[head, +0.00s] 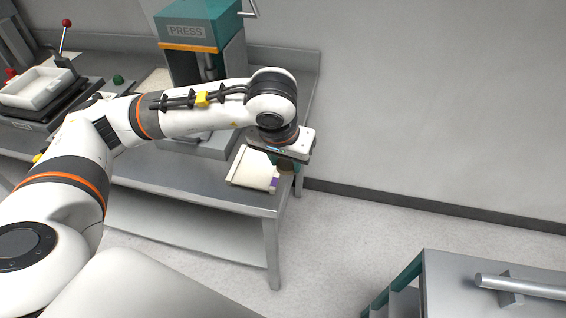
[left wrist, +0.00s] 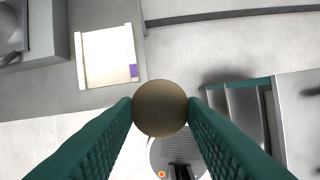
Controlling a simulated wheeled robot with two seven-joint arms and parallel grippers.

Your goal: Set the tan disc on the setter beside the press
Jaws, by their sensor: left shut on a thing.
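The tan disc (left wrist: 160,108) is pinched between the two green fingers of my left gripper (left wrist: 161,106) in the left wrist view. In the head view my left gripper (head: 286,163) hangs at the right end of the bench, close to the setter. My right gripper is out of view.
The steel bench (head: 215,196) ends just right of the setter, with open floor beyond. A white tray (head: 36,92), a red-knobbed lever (head: 66,24) and a green ball (head: 118,79) are at the left. A grey and teal cabinet (head: 450,285) stands at lower right.

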